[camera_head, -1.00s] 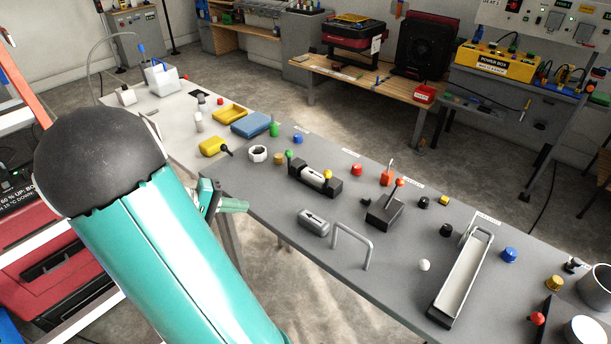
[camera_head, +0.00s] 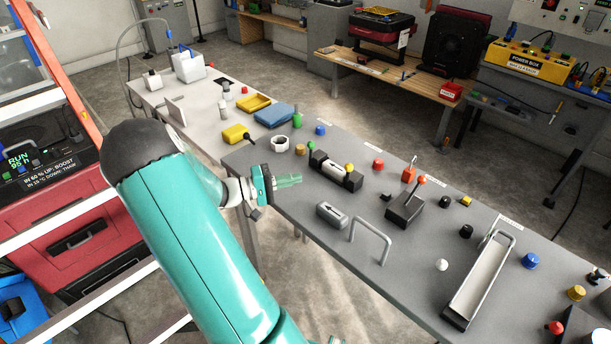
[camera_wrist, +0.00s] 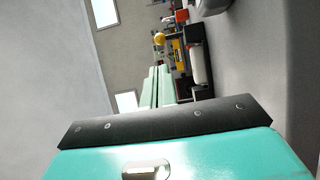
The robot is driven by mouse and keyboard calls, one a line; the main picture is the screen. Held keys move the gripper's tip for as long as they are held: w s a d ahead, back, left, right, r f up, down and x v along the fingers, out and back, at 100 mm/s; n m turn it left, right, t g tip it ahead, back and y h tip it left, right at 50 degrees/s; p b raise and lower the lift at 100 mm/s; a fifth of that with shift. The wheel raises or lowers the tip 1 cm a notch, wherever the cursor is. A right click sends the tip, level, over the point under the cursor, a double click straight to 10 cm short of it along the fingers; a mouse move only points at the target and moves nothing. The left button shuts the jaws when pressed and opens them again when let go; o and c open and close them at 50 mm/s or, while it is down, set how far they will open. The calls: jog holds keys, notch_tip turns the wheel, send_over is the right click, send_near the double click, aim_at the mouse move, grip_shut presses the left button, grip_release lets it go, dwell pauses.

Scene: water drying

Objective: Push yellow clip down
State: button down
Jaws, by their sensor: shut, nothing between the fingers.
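A black cradle (camera_head: 324,160) holding a pale cylinder (camera_head: 333,169) lies on the grey table. A yellow rounded piece (camera_head: 349,168), which looks like the yellow clip, stands up at the cradle's right end. In the wrist view the yellow piece (camera_wrist: 159,38) shows beyond the fingertips, near the pale cylinder (camera_wrist: 196,66). My gripper (camera_head: 300,179) is shut and empty, its pale green fingers pointing right toward the cradle. It is left of the cradle and apart from the yellow piece. The fingers (camera_wrist: 158,72) lie together in the wrist view.
A grey latch block (camera_head: 332,214) and a grey arch handle (camera_head: 371,239) stand in front of the cradle. A black lever box (camera_head: 404,209) is to its right. A yellow block (camera_head: 235,133) and a white ring (camera_head: 280,144) are behind to the left.

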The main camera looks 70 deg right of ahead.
send_near(348, 173)
jog(key=s+d, duration=0.1)
jog(key=s+d+r, duration=0.2)
jog(key=s+d, duration=0.1)
jog(key=shift+s, duration=0.1)
jog(key=shift+s+d+r+t+y, duration=0.1)
jog(key=shift+d+r+t+y, duration=0.05)
jog(key=shift+d+t+y, duration=0.2)
dwell(0.6)
jog(key=s+d+n+t+y, duration=0.2)
jog(key=d+n+t+y, duration=0.1)
jog(key=d+t+y, duration=0.2)
jog(key=shift+s+d+n+t+y, duration=0.4)
jog(key=shift+d+y, duration=0.2)
jog(key=shift+y, duration=0.65)
dwell(0.3)
